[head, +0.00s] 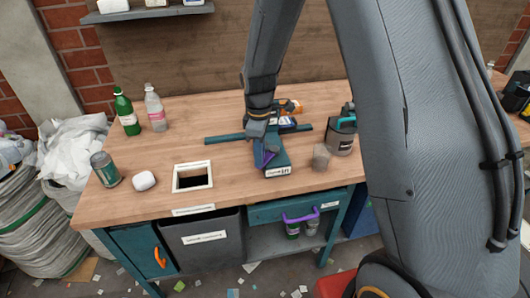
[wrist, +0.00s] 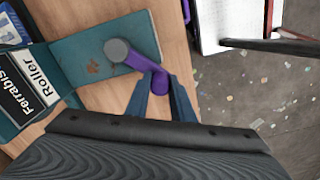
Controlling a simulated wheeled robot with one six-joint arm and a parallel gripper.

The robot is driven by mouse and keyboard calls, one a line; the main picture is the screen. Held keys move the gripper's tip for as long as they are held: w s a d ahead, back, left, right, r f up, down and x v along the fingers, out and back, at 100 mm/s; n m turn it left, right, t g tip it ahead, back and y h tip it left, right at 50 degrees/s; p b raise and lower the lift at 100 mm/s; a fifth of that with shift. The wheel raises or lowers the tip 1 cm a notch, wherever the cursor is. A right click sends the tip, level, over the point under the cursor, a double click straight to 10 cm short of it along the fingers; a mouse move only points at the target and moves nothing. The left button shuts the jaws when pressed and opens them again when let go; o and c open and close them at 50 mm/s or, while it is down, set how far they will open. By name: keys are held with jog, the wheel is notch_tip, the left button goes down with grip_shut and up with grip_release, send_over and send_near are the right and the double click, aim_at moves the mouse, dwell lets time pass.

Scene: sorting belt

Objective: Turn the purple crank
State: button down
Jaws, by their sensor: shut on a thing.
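The purple crank (wrist: 137,61) shows in the wrist view as a short arm running from a grey round hub (wrist: 117,50) to an upright purple knob. The hub sits on a teal roller unit (wrist: 85,60) with a white label. My gripper (wrist: 160,84) is shut on the knob, one blue finger on each side. In the head view the teal unit (head: 276,158) stands on the wooden bench, and my gripper (head: 260,148) reaches down over it. Only a bit of the crank (head: 266,157) shows there, the rest hidden by my gripper.
The bench (head: 120,205) has a white-rimmed square opening (head: 193,165) left of the unit.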

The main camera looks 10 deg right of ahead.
jog(key=shift+w+a+r, duration=0.1)
jog(key=shift+w, duration=0.15)
jog(key=c, duration=1.6)
grip_release()
jog(key=shift+o, duration=0.3)
jog(key=shift+s, duration=0.1)
jog(key=shift+r+b, duration=1.1)
jog(key=shift+r, duration=2.75)
